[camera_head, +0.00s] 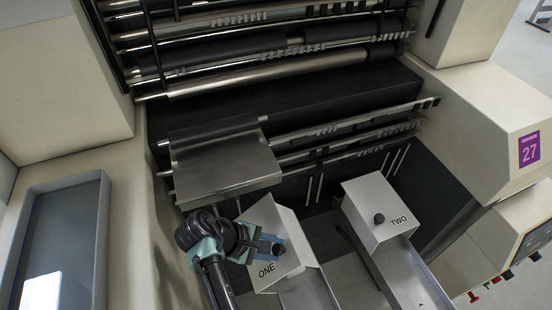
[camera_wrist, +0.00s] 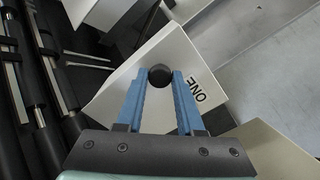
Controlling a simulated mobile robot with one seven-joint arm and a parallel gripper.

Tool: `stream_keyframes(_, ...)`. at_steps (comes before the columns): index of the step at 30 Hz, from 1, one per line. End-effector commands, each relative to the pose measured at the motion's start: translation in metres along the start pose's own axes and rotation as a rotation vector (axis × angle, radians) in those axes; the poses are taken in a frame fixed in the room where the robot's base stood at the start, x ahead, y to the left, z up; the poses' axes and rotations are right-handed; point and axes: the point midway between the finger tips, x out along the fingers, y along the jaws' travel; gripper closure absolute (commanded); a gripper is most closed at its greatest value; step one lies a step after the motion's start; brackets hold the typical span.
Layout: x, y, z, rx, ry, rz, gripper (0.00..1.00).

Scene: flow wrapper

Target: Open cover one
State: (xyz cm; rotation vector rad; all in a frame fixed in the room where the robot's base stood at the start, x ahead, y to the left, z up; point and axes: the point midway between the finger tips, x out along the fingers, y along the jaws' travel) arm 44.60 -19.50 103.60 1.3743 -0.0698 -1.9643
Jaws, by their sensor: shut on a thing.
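Cover one (camera_head: 283,268) is a white box-like cover marked ONE, low in the middle of the head view. It sits turned and tilted compared with cover two. It fills the middle of the wrist view (camera_wrist: 196,66), with a round black knob (camera_wrist: 160,74) on its face. My gripper (camera_wrist: 160,84) has its two blue fingers on either side of this knob, shut on it. In the head view my gripper (camera_head: 270,244) reaches the cover from the left, and its fingers partly hide the knob.
Cover two (camera_head: 376,222), marked TWO, stands to the right with its own black knob (camera_head: 379,218). A flat metal plate (camera_head: 222,166) lies just above my wrist. Metal rollers (camera_head: 270,75) cross the machine behind. A grey-rimmed tray (camera_head: 104,240) is at the left.

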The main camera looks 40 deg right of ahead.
Motion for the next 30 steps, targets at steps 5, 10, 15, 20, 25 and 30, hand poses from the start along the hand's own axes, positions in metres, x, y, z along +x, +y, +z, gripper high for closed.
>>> stream_keyframes(5, -0.001, 0.001, 0.0, 0.003, -0.004, 0.006, 1.0)
stream_keyframes(10, 0.0, 0.001, 0.001, 0.003, -0.004, 0.005, 1.0)
stream_keyframes(15, 0.0, 0.001, 0.001, 0.003, -0.003, 0.004, 0.35)
stream_keyframes(20, 0.0, 0.001, 0.001, 0.002, -0.003, 0.003, 0.33)
stream_keyframes(25, -0.002, 0.0, 0.0, 0.002, -0.003, 0.003, 0.33)
stream_keyframes(30, -0.02, 0.001, -0.001, 0.002, 0.001, 0.006, 0.33)
